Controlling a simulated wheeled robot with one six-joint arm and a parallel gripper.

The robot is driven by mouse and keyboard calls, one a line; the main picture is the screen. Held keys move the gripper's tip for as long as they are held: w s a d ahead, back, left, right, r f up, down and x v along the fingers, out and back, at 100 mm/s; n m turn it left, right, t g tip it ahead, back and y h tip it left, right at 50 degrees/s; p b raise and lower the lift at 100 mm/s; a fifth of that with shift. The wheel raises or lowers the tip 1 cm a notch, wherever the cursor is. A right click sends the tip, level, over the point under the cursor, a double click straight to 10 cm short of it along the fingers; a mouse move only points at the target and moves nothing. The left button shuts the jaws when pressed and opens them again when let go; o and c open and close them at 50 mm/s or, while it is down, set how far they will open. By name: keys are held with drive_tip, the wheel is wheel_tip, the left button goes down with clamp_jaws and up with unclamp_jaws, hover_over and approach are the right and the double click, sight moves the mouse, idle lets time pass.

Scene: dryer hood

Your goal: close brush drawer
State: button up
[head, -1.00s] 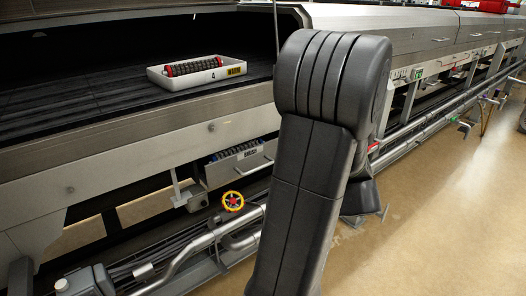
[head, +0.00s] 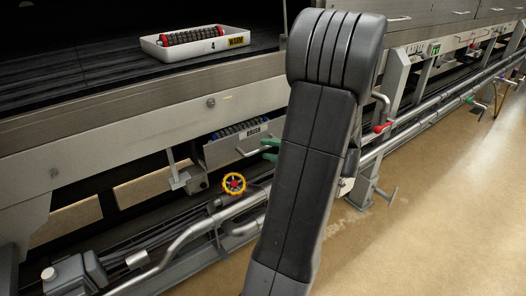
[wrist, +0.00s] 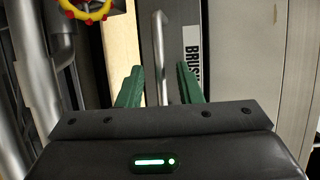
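The brush drawer (head: 222,152) is a grey metal box below the dryer bed, with a BRUSH label on its front. It stands open, and a dark roller brush (head: 240,130) with a blue end shows inside. Its bar handle (head: 250,152) sticks out from the front. My gripper (head: 271,150) has green fingers close to the handle's right end; my arm hides the rest of it. In the wrist view my gripper (wrist: 160,70) is open, with the drawer handle (wrist: 160,45) between its fingers and a gap on both sides.
A yellow handwheel (head: 233,183) and pipes (head: 180,240) lie below the drawer. A red-handled lever (head: 383,127) stands right of my arm. Open floor (head: 440,220) lies at right.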

sight(255, 141)
drive_tip(key=shift+x, duration=1.35)
drive_tip(key=shift+c, duration=0.2)
clamp_jaws()
drive_tip(key=w+a, duration=0.1)
drive_tip(key=w, duration=0.1)
drive_tip(key=w+a, duration=0.1)
drive_tip(key=shift+w+a+b, duration=0.35)
drive_tip(key=shift+b, duration=0.05)
drive_tip(key=shift+r, duration=0.1)
drive_tip(key=shift+o, duration=0.2)
unclamp_jaws()
drive_tip(key=shift+w, duration=0.15)
